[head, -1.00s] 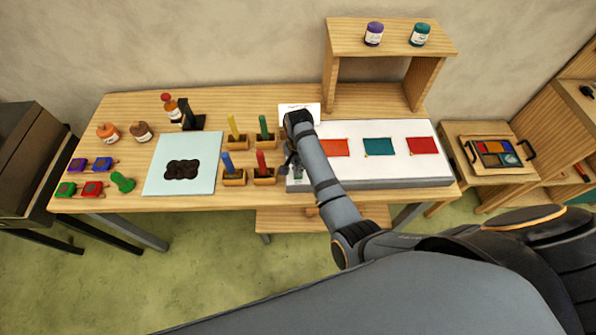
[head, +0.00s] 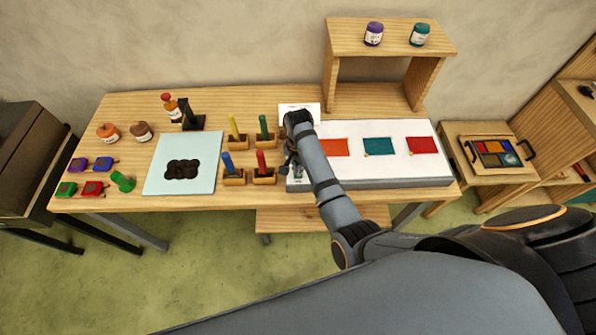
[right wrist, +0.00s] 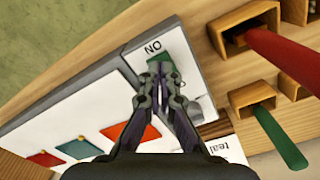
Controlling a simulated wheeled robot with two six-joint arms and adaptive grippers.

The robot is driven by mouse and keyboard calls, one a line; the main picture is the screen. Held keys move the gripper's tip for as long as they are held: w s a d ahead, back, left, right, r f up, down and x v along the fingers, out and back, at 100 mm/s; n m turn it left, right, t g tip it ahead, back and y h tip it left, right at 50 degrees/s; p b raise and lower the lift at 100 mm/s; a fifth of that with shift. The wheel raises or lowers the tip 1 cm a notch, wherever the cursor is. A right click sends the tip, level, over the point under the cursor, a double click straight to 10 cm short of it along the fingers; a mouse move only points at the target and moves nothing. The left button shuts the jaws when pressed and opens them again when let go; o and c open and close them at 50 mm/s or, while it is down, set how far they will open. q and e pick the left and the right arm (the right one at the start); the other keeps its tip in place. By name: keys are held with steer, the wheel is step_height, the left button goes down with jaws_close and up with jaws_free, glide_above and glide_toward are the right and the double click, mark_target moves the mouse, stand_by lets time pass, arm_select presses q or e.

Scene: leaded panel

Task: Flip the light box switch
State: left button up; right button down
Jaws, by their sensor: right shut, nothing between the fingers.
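The light box (head: 400,177) is a flat white box on the right of the table, with orange, teal and red squares on top. Its switch panel is at its left end. In the right wrist view the green switch (right wrist: 168,72) sits in this grey-white panel (right wrist: 182,50) beside the letters ON. My right gripper (head: 291,168) is shut and empty, over the panel. In the right wrist view its fingertips (right wrist: 160,72) are at the switch and partly cover it. Contact cannot be told for sure. My left gripper is not in view.
Wooden holders with coloured sticks, one red (head: 262,163) and one blue (head: 228,163), stand close to the left of my right gripper. A wooden shelf (head: 335,70) with two jars stands behind the light box. A pale blue sheet (head: 205,150) lies farther left.

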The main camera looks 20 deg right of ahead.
steer(key=shift+f+b, duration=0.45)
steer(key=shift+f, duration=0.5)
stand_by(0.3)
step_height(320, 180, up, 3)
steer(key=shift+f+p, duration=0.15)
steer(key=shift+p, duration=0.95)
steer(key=shift+r, duration=2.2)
